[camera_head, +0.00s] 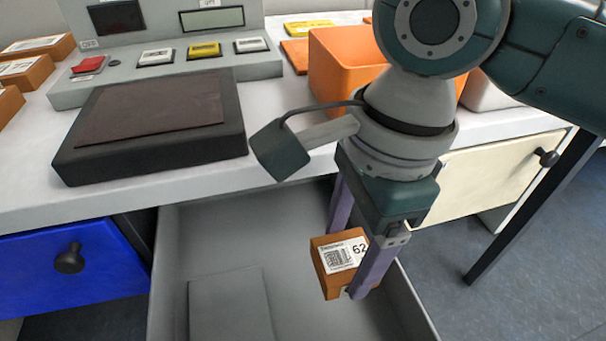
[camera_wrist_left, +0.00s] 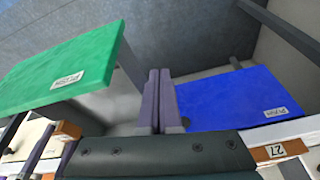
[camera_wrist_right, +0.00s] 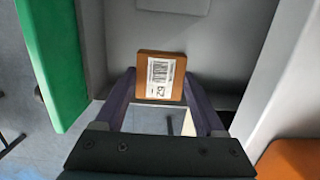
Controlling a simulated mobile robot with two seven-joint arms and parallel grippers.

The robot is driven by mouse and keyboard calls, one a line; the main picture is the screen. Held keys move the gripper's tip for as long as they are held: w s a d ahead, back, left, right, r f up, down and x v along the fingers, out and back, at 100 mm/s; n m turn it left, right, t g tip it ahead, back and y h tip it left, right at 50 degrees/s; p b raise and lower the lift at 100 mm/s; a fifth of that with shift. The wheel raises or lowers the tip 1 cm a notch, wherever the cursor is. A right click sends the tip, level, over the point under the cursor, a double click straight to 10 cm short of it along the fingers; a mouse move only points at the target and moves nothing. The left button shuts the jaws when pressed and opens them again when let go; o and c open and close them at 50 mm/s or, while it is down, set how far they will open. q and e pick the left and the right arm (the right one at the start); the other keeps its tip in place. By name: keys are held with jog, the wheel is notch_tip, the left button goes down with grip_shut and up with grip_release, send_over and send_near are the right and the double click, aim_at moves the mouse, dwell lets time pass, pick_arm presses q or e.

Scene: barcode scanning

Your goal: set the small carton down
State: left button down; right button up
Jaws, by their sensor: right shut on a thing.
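The small carton (camera_head: 334,284) is orange-brown with a white barcode label marked 62. My right gripper (camera_head: 352,262) is shut on it, one purple finger on each side, and holds it over the open grey drawer (camera_head: 172,290). In the right wrist view the carton (camera_wrist_right: 161,78) sits between the fingertips, label facing the camera. I cannot tell whether it touches the drawer floor. My left gripper (camera_wrist_left: 158,100) shows only in the left wrist view, with its fingers together and nothing between them.
A black pad (camera_head: 150,125) and a grey console (camera_head: 160,75) stand on the white counter above the drawer. An orange bin (camera_head: 335,65) is behind my right arm. Several cartons (camera_head: 25,70) lie at the left. A blue drawer (camera_head: 75,262) is left of the open one.

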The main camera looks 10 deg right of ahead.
notch_tip(320, 180, down, 6)
jog(key=shift+f+b, duration=0.1)
jog(key=shift+b, duration=0.95)
notch_tip(320, 180, down, 4)
jog(key=shift+f+b, duration=0.1)
jog(key=shift+b, duration=1.05)
jog(key=o, duration=1.5)
jog(key=shift+f, duration=0.1)
jog(key=shift+d, duration=0.1)
